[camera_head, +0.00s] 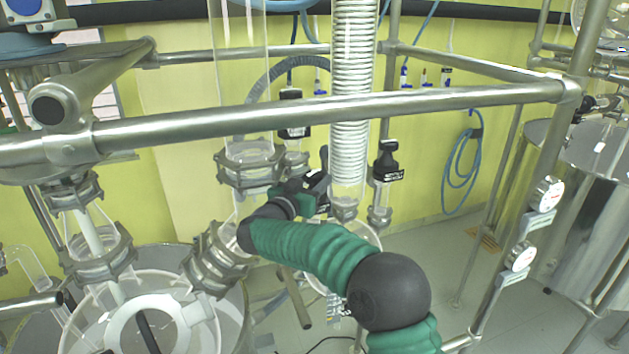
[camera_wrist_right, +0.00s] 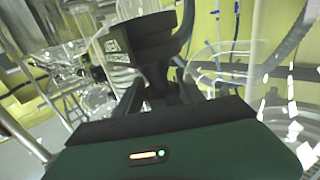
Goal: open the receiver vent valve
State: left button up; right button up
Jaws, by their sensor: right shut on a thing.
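My right gripper (camera_head: 318,188) reaches in from the lower right on its green-sleeved arm, to the glass columns at the centre. It is shut on a black valve handle (camera_wrist_right: 145,42) with a white label, which stands upright between the fingers in the right wrist view. The label's text is too blurred to read. In the head view the gripper hides most of this handle. Two more black labelled valve handles show in the head view: one (camera_head: 291,118) behind and above the gripper, one (camera_head: 387,163) to its right. My left gripper is not in view.
A steel rail (camera_head: 330,108) crosses in front of the glass columns above my right arm. A coiled glass condenser (camera_head: 352,90) stands just behind the gripper. A glass vessel (camera_head: 225,310) with clamped necks is at lower left. Pressure gauges (camera_head: 547,194) are at right.

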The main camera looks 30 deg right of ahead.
jog(key=o, duration=1.4)
jog(key=shift+a, duration=0.15)
jog(key=shift+c, duration=0.2)
jog(key=shift+a, duration=0.1)
jog(key=shift+s+a+f+b, duration=0.1)
jog(key=shift+s+a+b, duration=0.05)
jog(key=shift+a+b, duration=0.15)
jog(key=b+v, duration=0.5)
jog(key=v, duration=1.1)
jog(key=shift+b, duration=0.4)
